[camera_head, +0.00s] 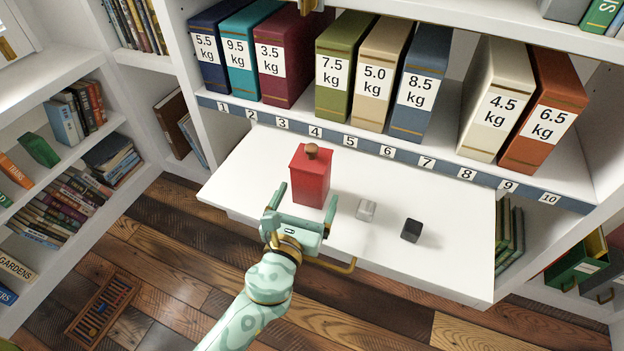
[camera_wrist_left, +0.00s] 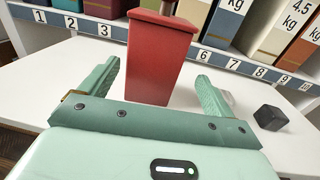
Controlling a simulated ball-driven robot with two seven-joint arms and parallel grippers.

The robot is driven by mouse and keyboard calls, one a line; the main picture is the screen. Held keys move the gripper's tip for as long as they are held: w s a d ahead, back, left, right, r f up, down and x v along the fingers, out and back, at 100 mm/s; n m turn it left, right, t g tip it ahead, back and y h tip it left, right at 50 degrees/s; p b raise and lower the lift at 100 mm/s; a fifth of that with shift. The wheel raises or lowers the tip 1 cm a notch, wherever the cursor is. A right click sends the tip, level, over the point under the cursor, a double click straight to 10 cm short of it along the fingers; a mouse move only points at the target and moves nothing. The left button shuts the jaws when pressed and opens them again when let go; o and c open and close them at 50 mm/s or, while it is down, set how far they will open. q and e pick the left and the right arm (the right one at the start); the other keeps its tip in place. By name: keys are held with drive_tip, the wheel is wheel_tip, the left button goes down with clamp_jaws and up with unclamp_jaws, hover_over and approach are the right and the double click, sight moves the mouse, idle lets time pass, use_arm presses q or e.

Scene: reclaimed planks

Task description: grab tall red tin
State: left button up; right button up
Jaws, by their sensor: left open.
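The tall red tin (camera_head: 310,178) stands upright on the white pull-out shelf (camera_head: 450,240), with a brown knob on its lid. My left gripper (camera_head: 297,204) is open just in front of the tin, at its near side. In the left wrist view the red tin (camera_wrist_left: 160,58) rises beyond and between the two spread fingers of my left gripper (camera_wrist_left: 163,85); I cannot tell whether they touch it. The tin's lower front edge is partly hidden by the gripper in the head view. My right gripper is not in view.
A small silvery block (camera_head: 366,210) and a small black cube (camera_head: 411,230) sit right of the tin. The black cube also shows in the left wrist view (camera_wrist_left: 270,118). Weight-labelled binders, such as the maroon one (camera_head: 290,55), line the shelf behind a numbered strip (camera_head: 400,155).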

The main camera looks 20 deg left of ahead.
sight(314, 166)
use_arm(q)
drive_tip(key=w, duration=0.2)
drive_tip(key=shift+w+a, duration=0.1)
drive_tip(key=shift+w, duration=0.25)
drive_tip(key=w, duration=0.3)
drive_tip(key=w+a+r, duration=0.1)
drive_tip(key=w, duration=0.1)
drive_tip(key=shift+w, duration=0.35)
drive_tip(key=c, duration=1.3)
drive_tip(key=shift+r, duration=0.1)
drive_tip(key=shift+c, duration=1.4)
